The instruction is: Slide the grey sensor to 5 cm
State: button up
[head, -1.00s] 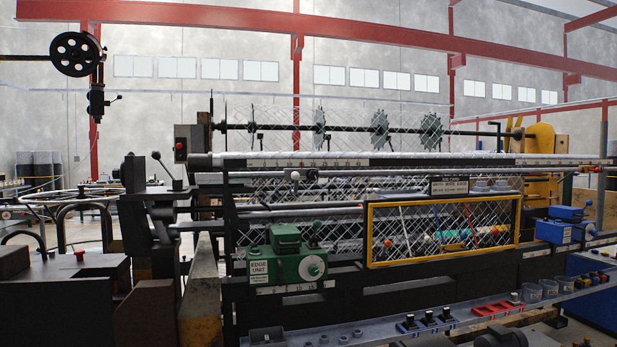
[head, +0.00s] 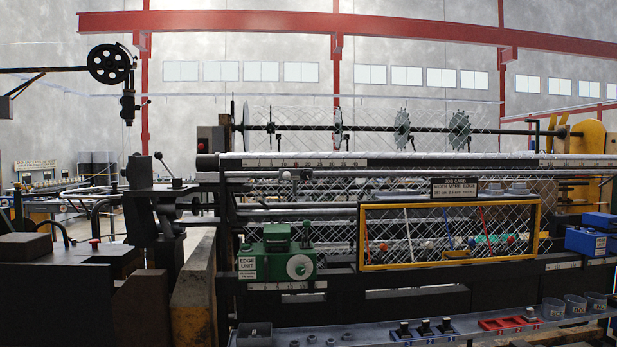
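A small grey fitting with a pale knob (head: 286,176), which may be the grey sensor, sits on the horizontal rail just below the long ruler strip (head: 330,162). The strip has dark numbered ends and a red mark near its left part. The numbers are too small to read for certain, so the fitting's exact position in centimetres cannot be told. My gripper does not show in the head view, and nothing is touching the fitting.
A green edge unit (head: 276,262) sits below the rail. A yellow-framed mesh guard (head: 361,238) stands to its right, with blue boxes (head: 590,241) beyond. A grey front shelf (head: 350,335) carries switches, a red tray (head: 508,323) and cups. A worn yellowish post (head: 194,295) stands at left.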

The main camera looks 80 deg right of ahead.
aim_at(294, 175)
jog(key=u, duration=0.2)
jog(key=k, duration=0.4)
jog(key=z, duration=0.65)
jog(key=i, duration=0.55)
jog(key=z, duration=1.1)
jog(key=i, duration=0.35)
jog(key=u, duration=0.25)
